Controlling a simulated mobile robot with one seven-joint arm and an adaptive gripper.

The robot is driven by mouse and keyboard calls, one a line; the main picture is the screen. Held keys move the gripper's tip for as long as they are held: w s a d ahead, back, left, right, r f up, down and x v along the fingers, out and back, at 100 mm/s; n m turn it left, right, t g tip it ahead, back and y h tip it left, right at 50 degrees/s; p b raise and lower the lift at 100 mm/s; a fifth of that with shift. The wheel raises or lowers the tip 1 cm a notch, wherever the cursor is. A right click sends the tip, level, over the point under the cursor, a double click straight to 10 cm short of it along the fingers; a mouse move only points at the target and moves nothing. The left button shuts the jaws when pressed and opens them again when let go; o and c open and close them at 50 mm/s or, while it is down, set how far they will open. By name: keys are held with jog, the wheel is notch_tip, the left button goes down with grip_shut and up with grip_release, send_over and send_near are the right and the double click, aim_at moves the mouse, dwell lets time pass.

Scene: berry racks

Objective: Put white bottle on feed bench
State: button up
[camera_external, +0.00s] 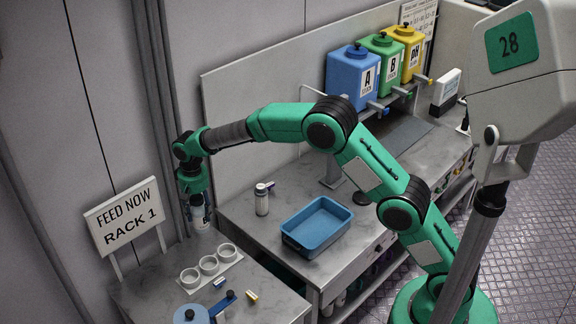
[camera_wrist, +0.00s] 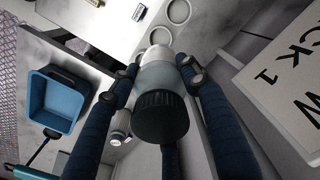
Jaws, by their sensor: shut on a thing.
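My gripper (camera_external: 196,197) is shut on a white bottle (camera_external: 201,217) and holds it over the back of the near bench (camera_external: 140,288), beside the sign. The wrist view shows the bottle (camera_wrist: 154,76) between the two dark fingers (camera_wrist: 157,84), its black cap (camera_wrist: 161,118) toward the camera. I take the near bench to be the feed bench, because the "FEED NOW RACK 1" sign (camera_external: 125,217) stands at it. I cannot tell whether the bottle's base touches the bench.
Small items and a blue round thing (camera_external: 191,314) are in front. The far bench holds a blue tray (camera_external: 318,227), a white cylinder (camera_external: 262,200) and blue, green and yellow tanks (camera_external: 354,74).

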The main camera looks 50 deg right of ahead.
aim_at(201, 196)
notch_tip(201, 196, up, 4)
jog(key=shift+f, duration=0.25)
jog(key=w+d+m, duration=0.2)
jog(key=d, duration=2.3)
jog(key=s+d+m, duration=0.1)
jog(key=s+d, duration=0.3)
jog(key=d, duration=0.9)
jog(key=s+d+m, duration=0.1)
jog(key=s+d, duration=0.2)
jog(key=d, duration=1)
notch_tip(201, 196, down, 11)
jog(key=shift+s+d+f+p, duration=0.15)
jog(key=shift+d+f+p, duration=0.05)
jog(key=shift+d+p, duration=0.1)
jog(key=shift+f, duration=0.1)
notch_tip(201, 196, down, 6)
jog(key=shift+f, duration=1.9)
